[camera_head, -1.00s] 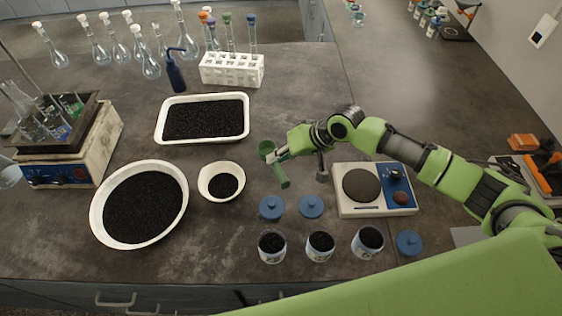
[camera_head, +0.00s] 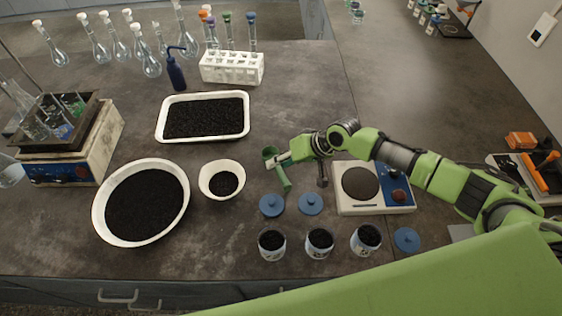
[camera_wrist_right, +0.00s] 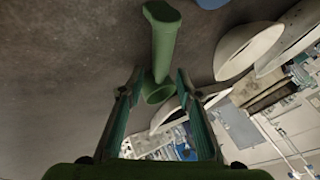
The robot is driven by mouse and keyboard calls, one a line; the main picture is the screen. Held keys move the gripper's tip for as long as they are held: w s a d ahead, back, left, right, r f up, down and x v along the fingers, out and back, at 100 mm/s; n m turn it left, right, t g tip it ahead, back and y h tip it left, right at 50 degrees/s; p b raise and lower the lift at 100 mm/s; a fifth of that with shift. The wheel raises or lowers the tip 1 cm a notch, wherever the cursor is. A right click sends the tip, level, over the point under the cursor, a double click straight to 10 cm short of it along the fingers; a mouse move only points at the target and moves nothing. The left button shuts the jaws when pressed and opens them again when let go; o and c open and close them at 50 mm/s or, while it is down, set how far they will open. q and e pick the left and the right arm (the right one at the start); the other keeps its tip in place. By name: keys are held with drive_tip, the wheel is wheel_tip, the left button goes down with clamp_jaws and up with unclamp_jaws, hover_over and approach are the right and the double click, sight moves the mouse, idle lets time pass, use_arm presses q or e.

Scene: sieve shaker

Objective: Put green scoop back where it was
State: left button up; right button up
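The green scoop (camera_head: 283,178) is on or just above the dark bench, right of the small white bowl, in the head view. Its handle points toward the blue lids. My right gripper (camera_head: 279,160) is at the scoop's cup end. In the right wrist view the two fingers (camera_wrist_right: 158,75) are spread, with gaps on either side of the scoop (camera_wrist_right: 164,45), which shows between and beyond the fingertips. Whether the scoop touches the bench is hard to tell. My left gripper is not in view.
The small bowl (camera_head: 208,190), the large basin (camera_head: 102,222) and the tray (camera_head: 205,139) hold black grains. Blue lids (camera_head: 271,205) and several filled jars (camera_head: 319,252) lie in front. The bench behind the gripper is clear.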

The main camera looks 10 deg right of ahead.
drive_tip(key=b+v, duration=0.2)
drive_tip(key=v, duration=1)
drive_tip(key=shift+r, duration=0.15)
